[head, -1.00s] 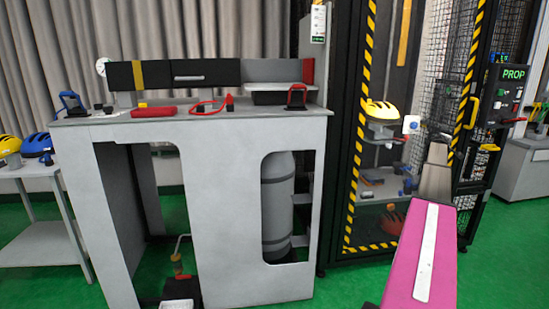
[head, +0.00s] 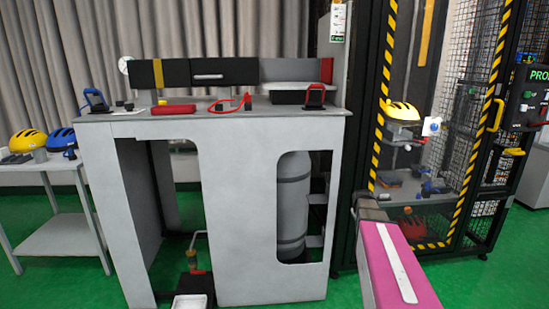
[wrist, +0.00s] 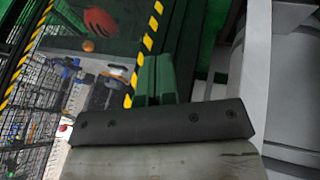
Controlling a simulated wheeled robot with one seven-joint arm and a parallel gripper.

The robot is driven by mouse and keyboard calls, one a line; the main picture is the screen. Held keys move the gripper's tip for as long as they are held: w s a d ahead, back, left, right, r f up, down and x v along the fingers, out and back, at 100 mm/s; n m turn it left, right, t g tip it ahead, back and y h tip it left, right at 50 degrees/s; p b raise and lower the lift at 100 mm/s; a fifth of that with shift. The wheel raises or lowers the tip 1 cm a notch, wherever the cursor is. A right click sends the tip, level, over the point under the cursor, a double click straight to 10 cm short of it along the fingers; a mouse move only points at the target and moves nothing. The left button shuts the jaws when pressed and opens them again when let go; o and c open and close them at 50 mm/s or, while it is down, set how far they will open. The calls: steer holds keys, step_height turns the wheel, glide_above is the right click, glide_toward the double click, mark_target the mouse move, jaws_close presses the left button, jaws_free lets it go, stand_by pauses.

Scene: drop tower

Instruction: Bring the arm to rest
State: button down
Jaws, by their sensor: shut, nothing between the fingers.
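My arm (head: 398,267), with a pink cover and a white strip, reaches in from the lower right of the head view. In the wrist view my gripper (wrist: 165,124) shows as a dark bar with screws across the lower middle. It is shut and holds nothing.
The grey bench (head: 250,240) stands left of the arm, with a grey cylinder (head: 292,210) inside. Behind the arm is the caged tower with striped posts (head: 385,90) and a yellow helmet (head: 401,110). A side table (head: 50,240) is at left. Green floor is open in front.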

steer(key=s+a+f+g+y, duration=0.1)
steer(key=s+a+f+g, duration=0.1)
steer(key=s+a, duration=0.8)
steer(key=s+a+f+m+g+y, duration=0.1)
steer(key=s+a+f, duration=0.3)
steer(key=s+a, duration=0.7)
steer(key=shift+s+a+g+y, duration=0.2)
steer(key=shift+s+g+y, duration=0.5)
steer(key=shift+s+g, duration=0.35)
steer(key=shift+s, duration=0.1)
